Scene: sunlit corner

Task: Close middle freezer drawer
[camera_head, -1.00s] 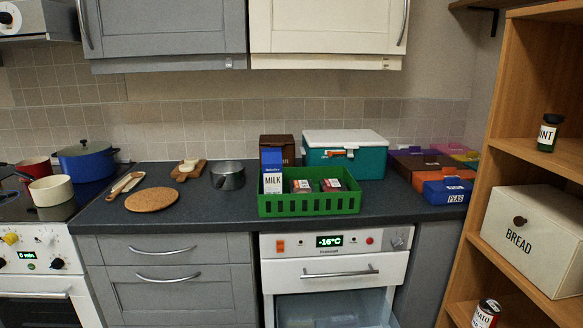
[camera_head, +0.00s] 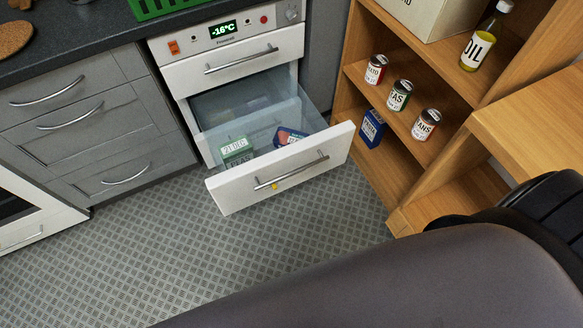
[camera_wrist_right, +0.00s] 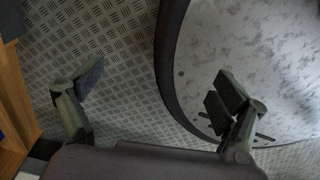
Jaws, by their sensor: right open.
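In the head view the freezer's middle drawer (camera_head: 283,171) is pulled well out below a shut top drawer (camera_head: 238,61). Its white front has a metal bar handle (camera_head: 291,171) and a small yellow spot under it. Inside the clear bin lie a green and white box (camera_head: 236,151) and a blue and red package (camera_head: 289,136). My right gripper (camera_wrist_right: 155,90) shows in the right wrist view with its fingers wide apart and nothing between them, over the patterned floor. It is outside the head view. My left gripper is in neither view.
A wooden shelf (camera_head: 393,215) with cans (camera_head: 399,95) and an oil bottle (camera_head: 484,38) stands right of the drawer. Grey cabinets (camera_head: 92,123) are at left. The patterned floor (camera_head: 200,255) before the drawer is clear. My dark arm crosses the lower right.

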